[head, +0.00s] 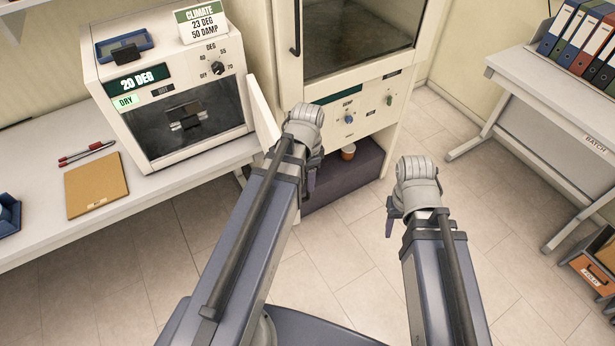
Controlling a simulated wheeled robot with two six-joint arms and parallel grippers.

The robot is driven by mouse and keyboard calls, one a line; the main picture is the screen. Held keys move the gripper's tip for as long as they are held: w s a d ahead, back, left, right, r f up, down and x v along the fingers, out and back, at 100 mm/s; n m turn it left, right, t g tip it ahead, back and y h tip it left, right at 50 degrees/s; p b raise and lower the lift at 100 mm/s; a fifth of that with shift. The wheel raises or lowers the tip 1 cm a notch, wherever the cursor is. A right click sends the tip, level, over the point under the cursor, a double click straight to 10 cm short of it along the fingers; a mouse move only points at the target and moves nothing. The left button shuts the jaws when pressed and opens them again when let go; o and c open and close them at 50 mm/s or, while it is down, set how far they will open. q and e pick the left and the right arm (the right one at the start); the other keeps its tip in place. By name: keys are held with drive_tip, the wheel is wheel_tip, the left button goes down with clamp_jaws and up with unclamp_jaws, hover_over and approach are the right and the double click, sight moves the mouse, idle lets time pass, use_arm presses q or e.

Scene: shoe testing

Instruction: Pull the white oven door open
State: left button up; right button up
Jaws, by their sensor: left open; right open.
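The white oven (240,108) stands on the bench at the left, with a green "20 DEG" display and a lit "DRY" sign. Its white door (264,118) stands swung out from the right front edge, seen almost edge-on. The dark chamber shows at the front with a grey metallic object (185,117) in it. My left gripper (311,180) is open, just right of the door and partly hidden by its own arm. I cannot tell whether it touches the door. My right gripper (391,215) is open and empty over the floor, further right.
A tall cream cabinet (290,75) with a black handle stands behind my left gripper. A brown clipboard (96,185) and pens (85,152) lie on the bench (45,250). A desk (560,90) with binders is at the right. The floor between is clear.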

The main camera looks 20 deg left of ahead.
use_arm(q)
drive_tip(key=shift+r+p, duration=3.75)
drive_tip(key=shift+r, duration=0.1)
use_arm(e)
wheel_tip(320, 180, up, 8)
drive_tip(key=shift+f, duration=0.2)
